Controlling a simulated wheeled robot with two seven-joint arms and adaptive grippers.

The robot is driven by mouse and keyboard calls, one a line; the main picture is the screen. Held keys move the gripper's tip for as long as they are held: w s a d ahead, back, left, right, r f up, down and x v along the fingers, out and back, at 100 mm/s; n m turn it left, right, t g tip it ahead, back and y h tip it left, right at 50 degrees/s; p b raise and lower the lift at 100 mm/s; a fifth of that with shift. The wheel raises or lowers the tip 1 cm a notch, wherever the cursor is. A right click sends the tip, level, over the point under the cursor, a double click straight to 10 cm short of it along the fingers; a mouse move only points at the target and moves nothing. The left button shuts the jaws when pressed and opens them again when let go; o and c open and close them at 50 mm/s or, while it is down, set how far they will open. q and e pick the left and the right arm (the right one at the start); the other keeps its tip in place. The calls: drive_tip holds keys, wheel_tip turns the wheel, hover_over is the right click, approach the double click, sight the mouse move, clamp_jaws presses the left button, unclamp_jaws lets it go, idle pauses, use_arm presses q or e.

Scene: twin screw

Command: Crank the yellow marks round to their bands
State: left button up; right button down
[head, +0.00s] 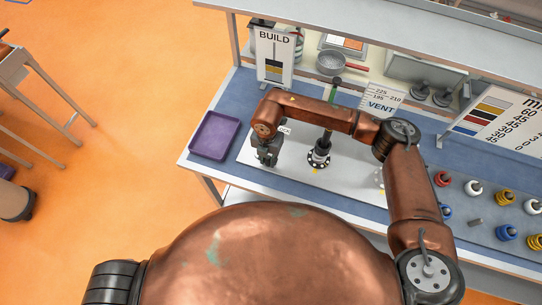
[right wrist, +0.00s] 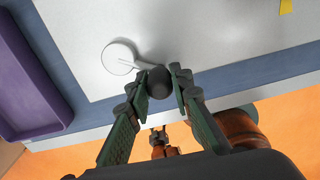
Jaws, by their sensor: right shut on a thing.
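My right gripper (head: 267,152) is at the left end of the white plate (head: 250,152) on the bench. In the right wrist view its two green-sided fingers (right wrist: 163,88) are shut on a round dark knob (right wrist: 153,80). A thin arm joins the knob to a pale round disc (right wrist: 117,58) on the plate, like a crank. A black upright post (head: 322,146) stands mid-plate on a black-and-white ringed base. A yellow mark (head: 315,171) lies in front of it, and a yellow patch shows in the right wrist view (right wrist: 286,6). I cannot make out the bands. My left gripper is not in view.
A purple tray (head: 214,136) lies at the bench's left end. Several coloured ringed pieces (head: 505,197) stand at the right. My right arm crosses above the plate.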

drive_tip(key=a+m, duration=0.1)
drive_tip(key=m, duration=0.1)
drive_tip(key=s+a+m, duration=0.1)
drive_tip(key=shift+m, duration=0.4)
drive_tip(key=shift+a+m+p, duration=0.35)
drive_tip(key=shift+m+p, duration=0.05)
drive_tip(key=shift+m, duration=0.5)
drive_tip(key=m, duration=0.1)
drive_tip(key=a+m, duration=0.1)
drive_tip(key=m, duration=0.1)
drive_tip(key=shift+a+p, duration=0.25)
drive_tip(key=shift+p, duration=0.05)
drive_tip(key=shift+w+a+m, duration=0.15)
drive_tip(key=shift+a+m, duration=0.25)
drive_tip(key=shift+m, duration=0.6)
drive_tip(key=c, duration=1.7)
unclamp_jaws()
drive_tip(key=shift+c, duration=0.2)
drive_tip(key=shift+r, duration=0.15)
wheel_tip(320, 180, up, 12)
